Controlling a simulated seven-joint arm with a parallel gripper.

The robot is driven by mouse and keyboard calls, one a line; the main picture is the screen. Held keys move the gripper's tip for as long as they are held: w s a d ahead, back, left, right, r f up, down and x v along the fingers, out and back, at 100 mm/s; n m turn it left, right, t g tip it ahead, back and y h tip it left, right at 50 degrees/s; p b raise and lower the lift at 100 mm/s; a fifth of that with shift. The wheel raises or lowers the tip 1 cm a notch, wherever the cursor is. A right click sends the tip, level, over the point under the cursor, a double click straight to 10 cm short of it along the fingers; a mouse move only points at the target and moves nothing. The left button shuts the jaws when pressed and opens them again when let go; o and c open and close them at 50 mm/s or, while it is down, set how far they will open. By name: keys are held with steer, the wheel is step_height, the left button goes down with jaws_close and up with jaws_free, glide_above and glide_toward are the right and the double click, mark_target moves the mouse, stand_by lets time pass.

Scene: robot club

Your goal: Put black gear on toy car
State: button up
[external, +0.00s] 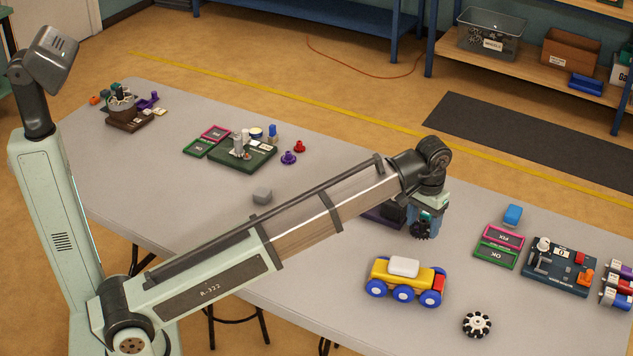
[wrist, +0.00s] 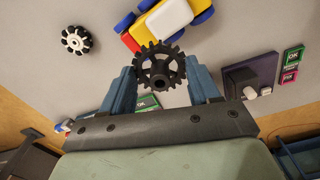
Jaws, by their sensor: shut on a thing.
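My gripper (wrist: 160,85) is shut on the black gear (wrist: 158,62), which sits between its two blue fingers in the wrist view. In the external view the gear (external: 421,231) hangs below my gripper (external: 424,222), above the table and behind the toy car. The toy car (external: 385,271) has a yellow body, a white block on top, a red end and blue wheels. It stands on the table and partly shows at the top of the wrist view (wrist: 163,20). The gear looks apart from the car.
A black and white wheel (external: 477,324) lies right of the car, near the table's front edge. A dark purple stand (external: 380,215) is partly hidden by my arm. Pink and green frames (external: 497,251) and a dark board (external: 555,268) lie to the right. Bare table (external: 330,300) lies left of the car.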

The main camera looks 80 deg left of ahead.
mark_target(410, 264)
steer(key=shift+s+d+f, duration=0.1)
steer(key=shift+s+f, duration=0.15)
steer(key=shift+s, duration=0.3)
steer(key=shift+s+d+f, duration=0.1)
steer(key=shift+s+f, duration=0.1)
steer(key=shift+s, duration=0.35)
steer(key=shift+w+f, duration=0.1)
steer(key=shift+f, duration=4.65)
steer(key=shift+f, duration=0.15)
steer(key=o, duration=1)
steer(key=shift+o, duration=0.2)
step_height(410, 264, up, 12)
steer(key=shift+r, duration=0.15)
